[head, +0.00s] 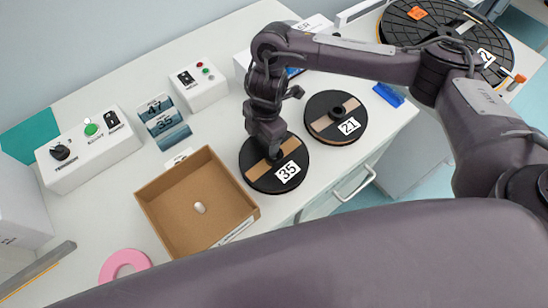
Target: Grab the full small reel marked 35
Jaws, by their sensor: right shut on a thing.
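The small reel marked 35 (258,173) is black with a tan strip and a white label. It lies flat at the table's front edge, right of an open cardboard box. My right gripper (272,152) points down at the reel's middle and is shut on it at the hub; the fingertips are mostly hidden behind the wrist. A similar reel marked 21 (322,126) lies just to the right, apart from the gripper. My left gripper is not in view.
A pink ring (112,265) and a large reel (399,27) are farther out.

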